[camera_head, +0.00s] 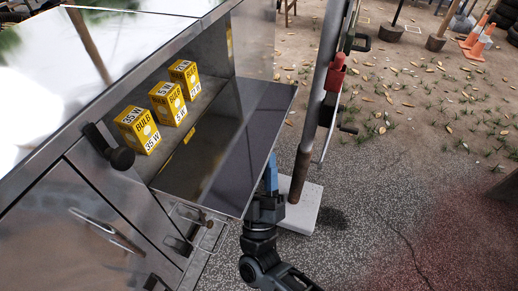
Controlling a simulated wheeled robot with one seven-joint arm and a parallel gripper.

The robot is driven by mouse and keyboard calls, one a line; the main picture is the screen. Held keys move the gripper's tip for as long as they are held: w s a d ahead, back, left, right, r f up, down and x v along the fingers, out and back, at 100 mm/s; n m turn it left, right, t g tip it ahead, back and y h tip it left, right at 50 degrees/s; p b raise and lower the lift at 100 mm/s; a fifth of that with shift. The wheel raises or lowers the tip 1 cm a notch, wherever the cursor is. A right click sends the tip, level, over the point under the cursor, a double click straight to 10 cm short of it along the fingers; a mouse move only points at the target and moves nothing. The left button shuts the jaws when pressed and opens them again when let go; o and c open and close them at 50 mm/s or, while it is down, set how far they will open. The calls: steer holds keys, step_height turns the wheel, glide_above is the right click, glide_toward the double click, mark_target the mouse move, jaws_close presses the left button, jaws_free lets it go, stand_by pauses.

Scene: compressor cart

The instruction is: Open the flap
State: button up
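The flap (228,141) is a dark, glossy panel on the side of the metal cart (88,112). It stands out from the cart, roughly level, and the compartment behind it is exposed. My gripper (270,172) is at the flap's outer edge, near its front right corner. Only a blue part of it shows above the black wrist. The flap hides part of it, so I cannot tell whether the fingers touch the flap or how far apart they are.
Yellow bulb boxes (138,130) stand in the compartment. A black knob (110,147) and a wire handle (200,226) stick out of the cart. A post (313,115) on a white base (299,204) stands close behind my gripper. Paved ground at right is mostly clear.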

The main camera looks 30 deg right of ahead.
steer(key=shift+v, duration=1.1)
steer(key=shift+s+f, duration=0.1)
steer(key=w+a+b+v, duration=0.1)
steer(key=b+v, duration=0.5)
steer(key=v, duration=0.2)
steer(key=shift+s+f, duration=0.25)
steer(key=shift+f, duration=0.1)
stand_by(0.6)
